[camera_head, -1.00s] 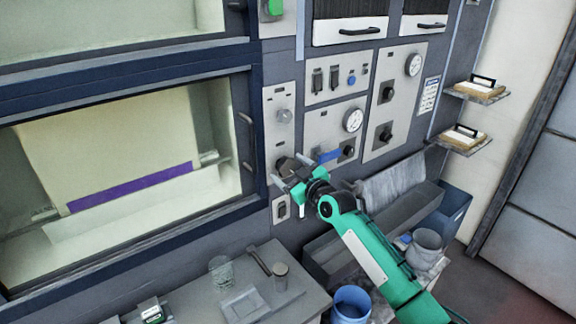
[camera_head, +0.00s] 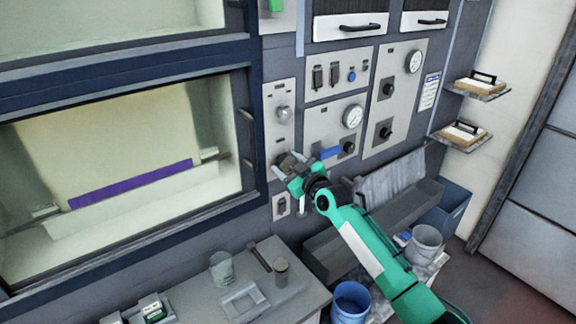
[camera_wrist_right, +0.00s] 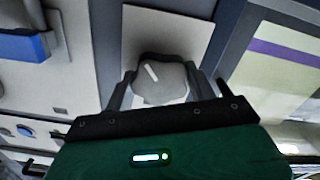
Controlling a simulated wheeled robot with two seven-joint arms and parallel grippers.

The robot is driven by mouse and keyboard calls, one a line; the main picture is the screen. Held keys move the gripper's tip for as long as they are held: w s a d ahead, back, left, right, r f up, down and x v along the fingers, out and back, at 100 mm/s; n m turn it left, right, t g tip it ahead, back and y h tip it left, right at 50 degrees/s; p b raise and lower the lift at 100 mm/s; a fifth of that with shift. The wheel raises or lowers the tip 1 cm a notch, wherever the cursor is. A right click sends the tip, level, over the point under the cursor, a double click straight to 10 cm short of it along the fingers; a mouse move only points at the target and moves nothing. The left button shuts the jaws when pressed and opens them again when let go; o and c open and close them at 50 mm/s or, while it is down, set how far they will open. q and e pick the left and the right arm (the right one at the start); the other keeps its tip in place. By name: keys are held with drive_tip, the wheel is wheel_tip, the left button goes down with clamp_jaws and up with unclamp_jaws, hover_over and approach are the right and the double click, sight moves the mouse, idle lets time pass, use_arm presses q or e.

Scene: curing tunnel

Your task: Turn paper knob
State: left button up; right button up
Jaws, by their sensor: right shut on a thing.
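The paper knob (camera_wrist_right: 160,82) is a rounded grey dial with a white pointer mark, on a pale plate in the right wrist view. In the head view the knob (camera_head: 285,160) shows on the narrow grey panel right of the large window, partly hidden by the gripper. My right gripper (camera_head: 290,168) is shut on the knob. In the right wrist view its dark fingers (camera_wrist_right: 160,92) stand on both sides of the knob. The pointer mark leans to the upper left in that view. My left gripper is not in view.
A blue lever (camera_head: 330,153) and a gauge (camera_head: 352,116) sit just right of the gripper. The window (camera_head: 130,140) shows a pale sheet with a purple band. Below are a bench (camera_head: 205,300) with a glass beaker (camera_head: 221,268), and a blue bucket (camera_head: 351,302).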

drive_tip(key=m+b, duration=0.1)
drive_tip(key=m, duration=0.2)
drive_tip(key=shift+f, duration=0.1)
drive_tip(key=m+b, duration=0.1)
drive_tip(key=m, duration=0.1)
drive_tip(key=shift+m, duration=0.4)
drive_tip(key=m, duration=0.3)
drive_tip(key=shift+m, duration=2.4)
drive_tip(key=o, duration=1)
